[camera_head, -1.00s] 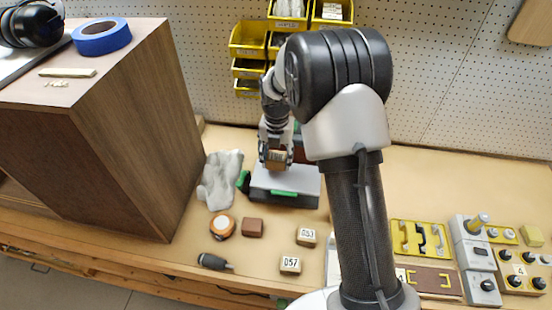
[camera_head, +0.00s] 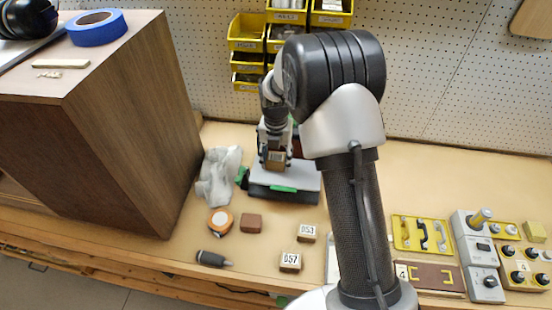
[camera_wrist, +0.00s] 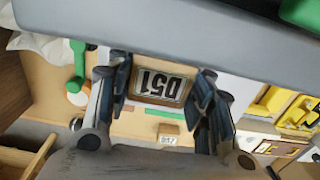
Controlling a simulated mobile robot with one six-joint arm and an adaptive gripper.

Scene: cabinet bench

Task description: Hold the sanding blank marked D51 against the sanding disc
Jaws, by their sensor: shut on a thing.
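My gripper (camera_wrist: 160,98) is shut on the wooden sanding blank marked D51 (camera_wrist: 160,84), whose label appears upside down in the wrist view. In the head view the blank (camera_head: 276,159) is held over the light grey table of the sander (camera_head: 300,177), a machine with green parts on a dark base. A dark red part (camera_head: 297,145) shows behind my gripper. The sanding disc's face is hidden by my arm, so I cannot tell whether the blank touches it. In the wrist view a grey edge crosses just beyond the blank.
A grey cloth (camera_head: 218,175) and cabinet (camera_head: 120,130) stand left. Yellow trays (camera_head: 421,234) and switch boxes (camera_head: 480,255) are right.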

